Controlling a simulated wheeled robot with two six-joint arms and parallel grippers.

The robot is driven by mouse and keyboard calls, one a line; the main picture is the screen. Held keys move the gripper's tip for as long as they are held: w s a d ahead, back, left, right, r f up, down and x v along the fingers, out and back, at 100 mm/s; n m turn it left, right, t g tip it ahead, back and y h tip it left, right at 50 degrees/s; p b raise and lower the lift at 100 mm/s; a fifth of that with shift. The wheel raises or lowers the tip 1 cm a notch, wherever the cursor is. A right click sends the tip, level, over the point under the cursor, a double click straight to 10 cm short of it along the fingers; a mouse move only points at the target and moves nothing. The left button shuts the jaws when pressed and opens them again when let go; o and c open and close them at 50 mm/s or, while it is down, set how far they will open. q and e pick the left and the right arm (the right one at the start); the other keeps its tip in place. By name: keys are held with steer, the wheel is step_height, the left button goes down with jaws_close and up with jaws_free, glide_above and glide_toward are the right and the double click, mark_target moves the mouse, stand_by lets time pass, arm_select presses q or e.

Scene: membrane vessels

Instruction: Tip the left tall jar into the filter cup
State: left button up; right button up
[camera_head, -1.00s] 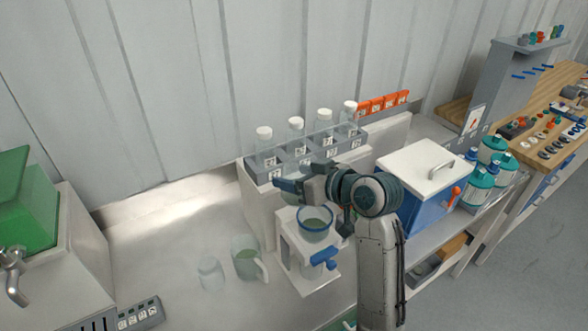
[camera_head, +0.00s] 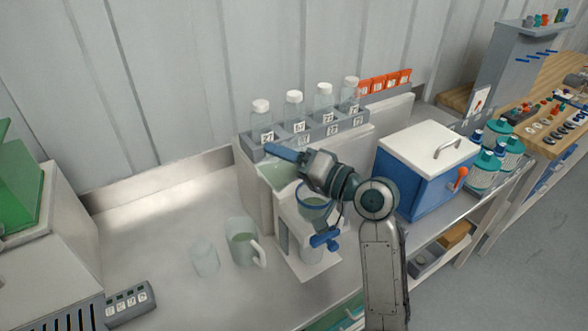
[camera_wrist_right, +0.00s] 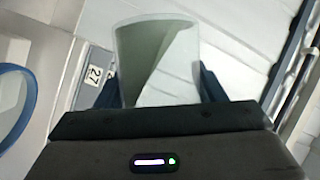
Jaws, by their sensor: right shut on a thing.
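My right gripper (camera_head: 285,164) is shut on a clear tall jar (camera_head: 276,174) with pale green liquid. The jar is tilted and sits just left of and above the filter cup (camera_head: 314,204), which has a blue rim and stands on a white stand. In the right wrist view the jar (camera_wrist_right: 155,60) is between the two dark blue fingers, its liquid slanted to the left. The blue rim of the cup (camera_wrist_right: 28,100) shows at the left edge there. I see no stream of liquid. My left gripper is not in view.
A rack (camera_head: 310,138) with several white-capped bottles stands behind. A jug with a handle (camera_head: 242,244) and a small clear jar (camera_head: 205,258) stand front left. A blue cooler box (camera_head: 425,178) is to the right.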

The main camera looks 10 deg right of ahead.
stand_by(0.3)
steer(key=shift+f+m, duration=0.3)
steer(key=shift+m, duration=0.3)
steer(key=shift+f+m+t+y, duration=0.1)
steer(key=shift+m+t+y, duration=0.2)
steer(key=shift+m+t, duration=0.2)
steer(key=shift+d+f, duration=0.1)
steer(key=shift+d, duration=0.05)
steer(key=shift+w+d+f+m+t+b, duration=0.15)
steer(key=shift+d+m+b, duration=0.2)
steer(key=shift+m, duration=0.15)
steer(key=shift+w+d+f+m+t+b, duration=0.15)
steer(key=shift+d+m+b, duration=0.15)
steer(key=shift+m, duration=0.2)
steer(key=shift+d, duration=0.1)
